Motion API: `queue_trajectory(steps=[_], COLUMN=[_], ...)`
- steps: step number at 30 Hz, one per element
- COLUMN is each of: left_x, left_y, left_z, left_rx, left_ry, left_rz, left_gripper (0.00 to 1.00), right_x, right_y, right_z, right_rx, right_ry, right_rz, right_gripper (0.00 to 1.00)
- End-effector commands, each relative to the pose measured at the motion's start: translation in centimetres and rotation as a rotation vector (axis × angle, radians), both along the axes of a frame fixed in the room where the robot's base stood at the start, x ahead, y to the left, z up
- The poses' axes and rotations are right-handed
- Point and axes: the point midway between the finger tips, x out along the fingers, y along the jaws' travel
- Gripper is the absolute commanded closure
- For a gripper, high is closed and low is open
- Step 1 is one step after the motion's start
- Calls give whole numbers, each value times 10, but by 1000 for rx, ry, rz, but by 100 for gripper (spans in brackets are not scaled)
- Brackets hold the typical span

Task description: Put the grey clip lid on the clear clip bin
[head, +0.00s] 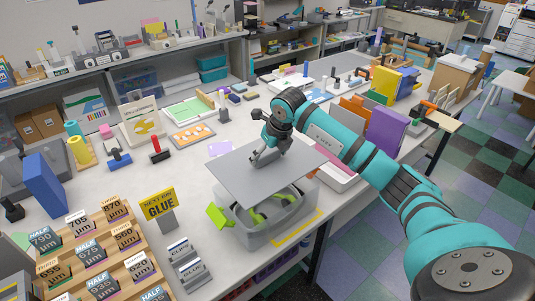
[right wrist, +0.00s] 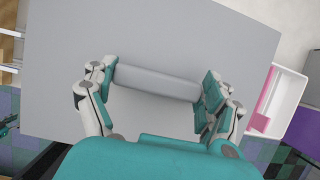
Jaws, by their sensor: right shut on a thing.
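The grey clip lid (head: 236,178) is a flat grey plate with a raised bar handle (right wrist: 157,82). My right gripper (head: 268,157) is shut on this handle, one finger at each end in the right wrist view (right wrist: 158,84). The lid is held above the clear clip bin (head: 265,232) and covers much of its opening from the head. Lime-green things show inside the bin under the lid's near edge. A lime-green flap (head: 216,215) sticks out at the bin's left side. The lid looks apart from the rim. My left gripper is not in view.
Yellow tape (head: 300,234) marks the table by the bin, near the front edge. A GLUE sign (head: 160,204) and grey label holders (head: 184,262) stand to the left. A pink-and-white tray (head: 340,180) and purple folder (head: 387,132) are to the right.

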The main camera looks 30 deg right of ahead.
Motion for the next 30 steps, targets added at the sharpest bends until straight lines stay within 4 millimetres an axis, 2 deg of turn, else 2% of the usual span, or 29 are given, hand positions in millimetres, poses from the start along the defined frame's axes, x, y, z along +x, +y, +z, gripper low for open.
queue_trajectory(steps=[8,21,30], left_x=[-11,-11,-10], left_y=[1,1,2], left_z=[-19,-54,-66], left_rx=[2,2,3], left_ry=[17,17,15], left_rz=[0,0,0], left_gripper=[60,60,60], right_x=[0,0,0], right_y=[0,0,0], right_z=[-22,-66,-82], right_rx=[0,0,0], right_ry=[-1,0,-1], right_rz=[-1,-1,-1], right_gripper=[49,49,49])
